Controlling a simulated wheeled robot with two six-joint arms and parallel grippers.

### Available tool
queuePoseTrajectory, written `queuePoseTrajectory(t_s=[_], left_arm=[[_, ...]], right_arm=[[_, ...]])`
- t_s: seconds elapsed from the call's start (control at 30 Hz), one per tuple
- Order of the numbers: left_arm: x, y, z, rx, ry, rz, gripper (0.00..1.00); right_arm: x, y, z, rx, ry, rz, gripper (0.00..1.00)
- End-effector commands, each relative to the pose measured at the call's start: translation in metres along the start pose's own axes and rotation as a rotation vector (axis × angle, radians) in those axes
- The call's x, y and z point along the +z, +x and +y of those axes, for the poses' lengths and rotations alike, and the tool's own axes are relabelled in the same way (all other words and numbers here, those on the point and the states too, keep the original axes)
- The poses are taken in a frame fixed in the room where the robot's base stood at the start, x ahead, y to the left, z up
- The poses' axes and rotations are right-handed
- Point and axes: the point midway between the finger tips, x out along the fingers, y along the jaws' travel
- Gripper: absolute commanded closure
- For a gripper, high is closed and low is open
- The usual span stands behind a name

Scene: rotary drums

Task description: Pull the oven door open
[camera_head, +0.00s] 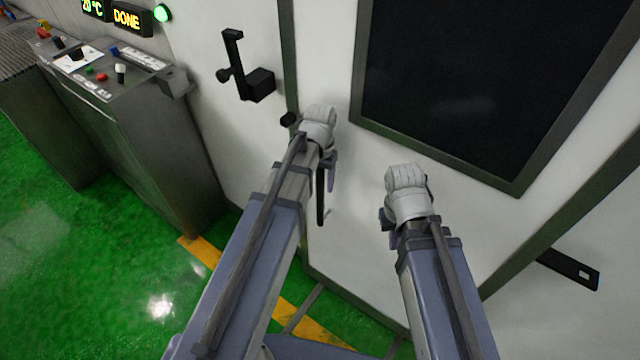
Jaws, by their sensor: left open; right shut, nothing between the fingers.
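The oven door (362,250) is a white panel with a large dark window (480,80), set in a dark grey frame. It looks shut. A black vertical bar, seemingly the door handle (321,200), stands near the door's left edge. My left gripper (331,170) is open at the upper end of this bar; its white wrist hides most of the fingers, and I cannot tell whether they touch the bar. My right gripper (388,222) is shut and empty in front of the door, right of the bar and below the window; it is largely hidden by its wrist.
A black latch bracket (245,75) sticks out from the wall left of the door. A control console (110,75) with buttons stands further left. A black bar (568,270) juts out at right. Green floor (110,255) is clear at lower left.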

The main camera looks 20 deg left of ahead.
Motion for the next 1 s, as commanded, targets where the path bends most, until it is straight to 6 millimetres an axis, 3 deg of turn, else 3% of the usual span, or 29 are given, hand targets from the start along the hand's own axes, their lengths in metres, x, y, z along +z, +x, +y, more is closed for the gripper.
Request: queuePoseTrajectory(t_s=[0.13, 0.67, 1.0], left_arm=[[0.0001, -0.0008, 0.0000, 0.000, 0.000, 0.000, 0.39], [0.0001, -0.0007, -0.0001, 0.000, 0.000, 0.000, 0.99], [0.0001, -0.0007, -0.0001, 0.000, 0.000, 0.000, 1.00]], right_arm=[[0.0001, -0.0008, 0.0001, 0.000, 0.000, 0.000, 1.00], [0.0000, -0.0007, 0.0001, 0.000, 0.000, 0.000, 1.00], [0.0000, -0.0007, 0.0001, 0.000, 0.000, 0.000, 1.00]])
